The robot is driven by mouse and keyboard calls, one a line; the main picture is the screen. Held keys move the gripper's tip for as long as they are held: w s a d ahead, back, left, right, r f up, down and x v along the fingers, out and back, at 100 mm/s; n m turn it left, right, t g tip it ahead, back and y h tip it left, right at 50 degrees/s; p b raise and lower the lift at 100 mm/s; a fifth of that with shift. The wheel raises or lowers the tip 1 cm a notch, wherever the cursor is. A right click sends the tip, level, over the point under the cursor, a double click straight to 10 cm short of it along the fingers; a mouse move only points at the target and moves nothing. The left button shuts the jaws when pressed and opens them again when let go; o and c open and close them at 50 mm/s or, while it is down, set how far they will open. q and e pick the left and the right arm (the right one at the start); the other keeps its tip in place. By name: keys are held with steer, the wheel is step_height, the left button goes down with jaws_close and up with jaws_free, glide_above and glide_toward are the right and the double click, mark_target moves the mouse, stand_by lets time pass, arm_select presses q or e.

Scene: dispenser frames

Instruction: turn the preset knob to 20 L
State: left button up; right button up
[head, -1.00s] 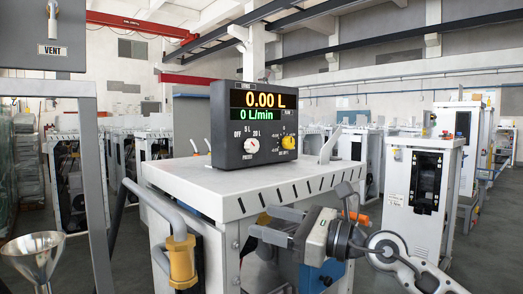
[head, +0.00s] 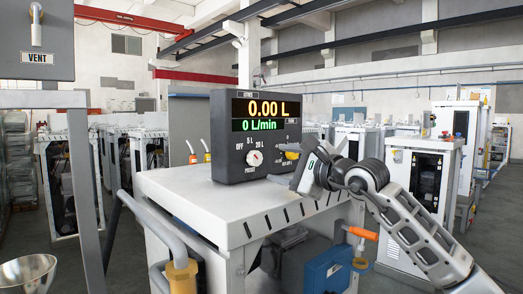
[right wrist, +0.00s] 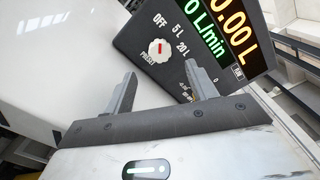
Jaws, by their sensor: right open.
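The preset knob (head: 254,158) is a small white dial with a red mark on the dark dispenser panel (head: 229,166). OFF, 5 L and 20 L are printed around it. In the right wrist view the knob (right wrist: 160,49) shows whole, its red mark seeming to lie toward OFF. My right gripper (head: 284,165) is open and empty, right of the knob and in front of the panel's right part, partly hiding the yellow knob there. In the right wrist view its fingertips (right wrist: 159,76) stand apart just below the preset knob, not around it. My left gripper is not in view.
The display (head: 265,115) reads 0.00 L and 0 L/min. The panel stands on a white cabinet top (head: 185,190). A VENT box (head: 40,45) hangs at upper left above a metal funnel (head: 27,273).

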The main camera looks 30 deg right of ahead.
mark_target(258, 159)
steer(key=p+x, duration=0.2)
steer(key=x, duration=0.5)
steer(key=shift+w+a, duration=0.1)
steer(key=shift+w, duration=0.1)
steer(key=c, duration=1)
